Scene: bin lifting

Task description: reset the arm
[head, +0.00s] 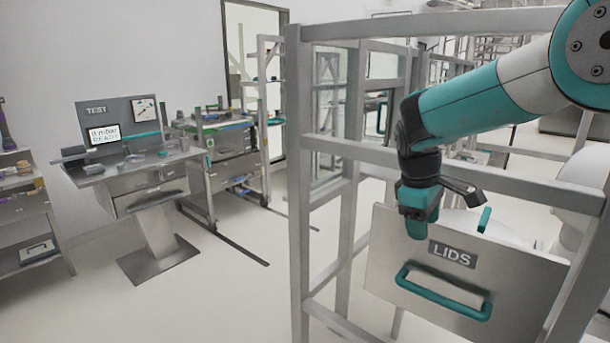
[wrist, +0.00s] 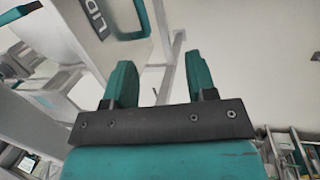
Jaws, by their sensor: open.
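My gripper (head: 452,215) is at the right of the head view, on the end of my teal and white arm. Its two teal fingers are apart with nothing between them, and it is open. In the wrist view the fingers of my gripper (wrist: 160,85) also stand apart and empty. Below it in the head view is a grey bin (head: 400,255) marked LIDS with a teal handle (head: 440,293). The handle is apart from the fingers. Part of the bin (wrist: 70,25) also shows at the top left of the wrist view.
A grey metal rack frame (head: 297,180) stands close around the bin and my arm, with a crossbar (head: 350,150) beside the gripper. A test workstation (head: 120,150) and a shelf cart (head: 225,150) stand at left. The floor (head: 215,290) between is clear.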

